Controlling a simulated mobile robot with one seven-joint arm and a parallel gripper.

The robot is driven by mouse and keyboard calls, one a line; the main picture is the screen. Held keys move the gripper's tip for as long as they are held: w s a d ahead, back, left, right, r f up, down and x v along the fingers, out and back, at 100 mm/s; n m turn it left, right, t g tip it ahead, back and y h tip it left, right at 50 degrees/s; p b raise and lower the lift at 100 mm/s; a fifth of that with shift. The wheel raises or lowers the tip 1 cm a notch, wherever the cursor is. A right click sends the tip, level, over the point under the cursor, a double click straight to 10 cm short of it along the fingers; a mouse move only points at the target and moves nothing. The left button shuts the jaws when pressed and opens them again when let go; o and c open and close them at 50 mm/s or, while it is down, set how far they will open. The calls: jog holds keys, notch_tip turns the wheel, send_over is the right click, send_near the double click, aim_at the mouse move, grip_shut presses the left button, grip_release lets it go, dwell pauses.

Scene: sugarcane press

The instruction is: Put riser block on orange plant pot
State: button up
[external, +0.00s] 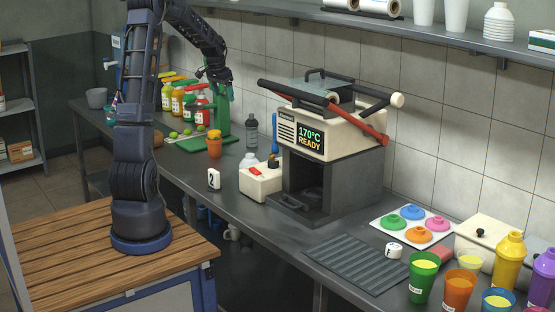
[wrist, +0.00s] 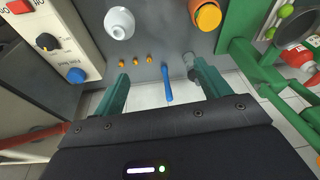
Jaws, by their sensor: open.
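The orange plant pot (external: 214,148) stands on the counter in front of the green press, with something yellow-orange at its top. In the wrist view an orange round thing (wrist: 208,16), likely this pot, shows at the top edge. I cannot identify the riser block for sure; a small reddish block (external: 441,254) lies at the right of the counter. My gripper (external: 218,78) hangs above and behind the pot, near the green press. In the wrist view my gripper (wrist: 158,72) has its teal fingers apart, with nothing held between them.
The heated press (external: 323,140) is a large obstacle. The green press (external: 222,110) stands behind the pot. A blue stick (wrist: 167,82) shows beyond the fingers. Cups crowd the right.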

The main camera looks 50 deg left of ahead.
jog(key=s+d+r, duration=0.4)
jog(key=d, duration=0.4)
jog(key=s+d+r, duration=0.3)
jog(key=s+d, duration=0.1)
jog(key=d, duration=0.4)
jog(key=s+d+r, duration=0.4)
jog(key=d, duration=0.5)
jog(key=s+d+f+t, duration=0.1)
jog(key=s+d, duration=0.5)
jog(key=s, duration=0.4)
jog(key=s+d+f+m, duration=0.1)
jog(key=s+d, duration=0.6)
jog(key=s, duration=0.4)
jog(key=shift+s+d+t+h, duration=0.25)
jog(key=shift+s+t+h, duration=0.05)
jog(key=shift+t+h, duration=0.1)
